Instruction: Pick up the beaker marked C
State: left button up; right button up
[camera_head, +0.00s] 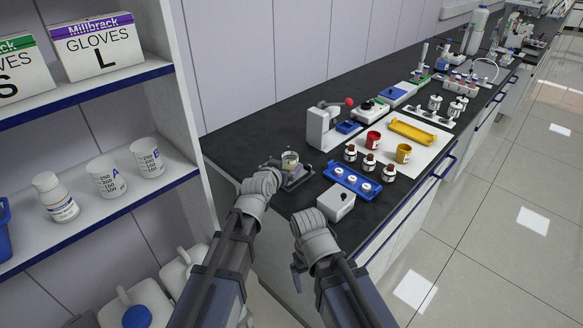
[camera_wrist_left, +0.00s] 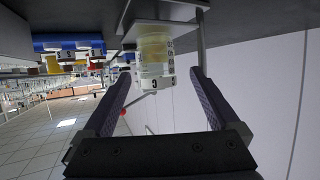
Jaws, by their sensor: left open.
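The beaker marked C (camera_head: 290,159) is clear glass with pale yellowish contents. It stands on a small grey device with a plate (camera_head: 297,181) at the near left of the dark bench. In the left wrist view, which is upside down, the beaker (camera_wrist_left: 154,62) shows its letter and graduations. My left gripper (camera_wrist_left: 161,76) is open, its fingers on either side of the beaker with gaps at both sides. In the head view the left gripper (camera_head: 279,174) is at the device, its fingers mostly hidden by the wrist. My right gripper (camera_head: 298,268) hangs low by the bench's front edge, its jaws unclear.
Beakers A (camera_head: 107,177) and B (camera_head: 147,158) stand on the left shelf beside a white bottle (camera_head: 55,197). A grey box (camera_head: 336,203), a blue rack (camera_head: 352,181) and a white press-like device (camera_head: 322,128) are right of the beaker. Bare bench lies behind it.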

aim_at(288, 164)
pick_arm(q)
jog(key=b+x, duration=0.2)
jog(key=x, duration=0.3)
jog(key=shift+d+f, duration=0.1)
jog(key=shift+d, duration=0.15)
jog(key=shift+s, duration=0.1)
jog(key=shift+c, duration=0.4)
grip_shut()
notch_tip(288, 164, up, 10)
jog(key=p, duration=1)
